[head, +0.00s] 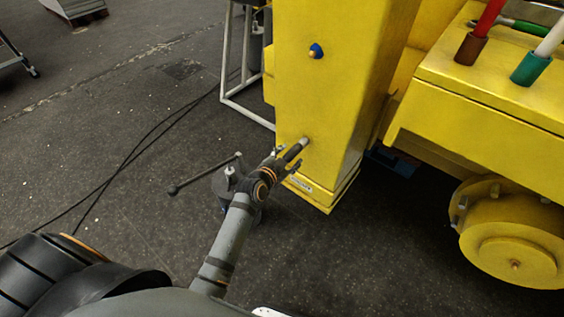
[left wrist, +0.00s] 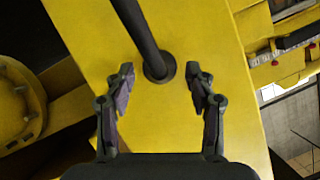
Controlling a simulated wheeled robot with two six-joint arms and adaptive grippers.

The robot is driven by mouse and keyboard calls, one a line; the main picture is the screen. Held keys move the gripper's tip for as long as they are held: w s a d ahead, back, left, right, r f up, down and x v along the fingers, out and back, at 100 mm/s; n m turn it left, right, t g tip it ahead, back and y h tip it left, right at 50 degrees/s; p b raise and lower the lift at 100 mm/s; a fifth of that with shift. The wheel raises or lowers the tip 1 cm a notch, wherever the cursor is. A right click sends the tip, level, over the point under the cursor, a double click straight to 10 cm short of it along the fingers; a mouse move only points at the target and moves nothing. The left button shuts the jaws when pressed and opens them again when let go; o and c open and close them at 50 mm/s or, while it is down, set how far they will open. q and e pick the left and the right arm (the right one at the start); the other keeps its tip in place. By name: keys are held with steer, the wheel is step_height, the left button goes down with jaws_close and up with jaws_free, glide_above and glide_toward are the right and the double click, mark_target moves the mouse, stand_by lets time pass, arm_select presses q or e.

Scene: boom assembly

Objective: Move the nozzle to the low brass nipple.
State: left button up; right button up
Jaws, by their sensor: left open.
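The nozzle (head: 293,153) is a dark rod at the low part of the yellow column's face. In the left wrist view the nozzle (left wrist: 141,33) runs down to a dark round collar against the yellow surface. No brass shows at that low spot; the collar hides whatever is under it. A blue fitting with a brass tip (head: 316,51) sits higher on the same face. My left gripper (head: 288,161) is open at the nozzle. In the wrist view its fingers (left wrist: 160,78) stand on both sides of the collar, with gaps. My right gripper is not in view.
The yellow column (head: 325,100) stands beside a yellow body with a wheel (head: 515,247) at the right. Red and white rods stand in brown (head: 471,49) and green (head: 530,69) holders. A white frame (head: 247,113) is behind. Cables lie on open floor at left.

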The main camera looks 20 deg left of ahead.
arm_select(q)
steer(key=v, duration=0.9)
steer(key=shift+s, duration=0.1)
steer(key=s+a+f+n+g+y+p, duration=0.15)
steer(key=s+f, duration=0.25)
steer(key=f, duration=0.6)
steer(key=s+a+f+n+g, duration=0.1)
steer(key=s+a+f+g, duration=0.3)
steer(key=f, duration=0.7)
steer(key=s+d+f+n+g+y, duration=0.1)
steer(key=s+f, duration=0.4)
steer(key=f, duration=0.5)
steer(key=s+a+f+n+g, duration=0.1)
steer(key=s+f, duration=0.3)
steer(key=s, duration=0.5)
steer(key=s+a+f+n+g+p, duration=0.1)
steer(key=s+a+f+g, duration=0.2)
steer(key=s+f, duration=0.2)
steer(key=s+a+f+n+g, duration=0.1)
steer(key=s+f, duration=0.4)
steer(key=s, duration=0.7)
steer(key=shift+s+a+f+g+y+p, duration=0.15)
steer(key=shift+s+a+g+y+p, duration=0.2)
steer(key=shift+a+g, duration=0.1)
